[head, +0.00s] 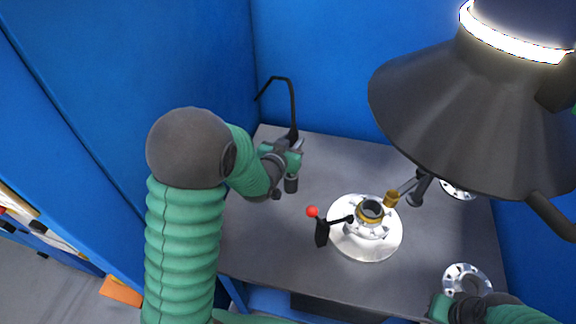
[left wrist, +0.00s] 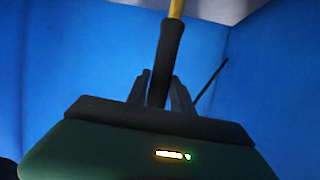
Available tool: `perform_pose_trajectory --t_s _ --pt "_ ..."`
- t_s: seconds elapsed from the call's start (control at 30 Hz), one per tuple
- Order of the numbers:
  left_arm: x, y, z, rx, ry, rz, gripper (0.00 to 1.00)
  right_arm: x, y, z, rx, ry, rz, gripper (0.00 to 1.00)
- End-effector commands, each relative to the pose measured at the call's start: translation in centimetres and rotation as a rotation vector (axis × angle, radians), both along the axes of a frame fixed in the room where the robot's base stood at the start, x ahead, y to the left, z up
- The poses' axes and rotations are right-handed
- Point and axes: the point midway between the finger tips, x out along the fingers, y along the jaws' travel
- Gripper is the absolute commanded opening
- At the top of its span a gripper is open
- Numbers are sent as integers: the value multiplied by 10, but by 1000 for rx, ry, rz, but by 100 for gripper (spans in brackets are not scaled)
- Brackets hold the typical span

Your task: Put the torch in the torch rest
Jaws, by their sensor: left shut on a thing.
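The torch (left wrist: 165,62) is upright between my left fingers in the left wrist view, with a black handle and a yellow shaft running out of the top edge. My left gripper (head: 298,146) is shut on it, at the back left of the grey table, and shows in the left wrist view (left wrist: 160,88) too. In the head view the torch is hard to pick out. A black bent post (head: 291,105) rises just behind the gripper; it may be the torch rest, but I cannot be sure. My right gripper (head: 445,305) is partly seen at lower right; its jaws are unclear.
A flanged shell (head: 371,212) with a gold ring sits on a bright round plate (head: 364,249). A red-knobbed lever (head: 312,212) stands at its left. Loose flanges (head: 466,279) lie at right. A dark cone hood (head: 470,120) hangs above. Blue walls enclose the table (head: 335,165).

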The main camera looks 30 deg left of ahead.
Motion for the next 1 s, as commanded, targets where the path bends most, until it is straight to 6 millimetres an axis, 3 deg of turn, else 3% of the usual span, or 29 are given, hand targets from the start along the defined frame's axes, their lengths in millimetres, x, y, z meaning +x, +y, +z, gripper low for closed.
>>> perform_pose_trajectory --t_s 0.03,0.3,0.7,0.73,0.87,1.0 --pt "0 1 -14 -4 11 0 0 0 0 0 0 0 0 0" --pt "3 3 -61 -5 12 0 0 0 0 -2 0 0 1 0" --pt "2 3 -71 -4 10 0 0 0 0 -6 0 0 1 0" --pt "2 3 -70 -4 12 0 32 0 0 -4 0 0 1 0" --pt "2 3 -69 -5 10 0 49 0 0 -4 0 0 1 0" --pt "2 3 -69 -5 10 0 50 0 0 -4 0 0 1 0"
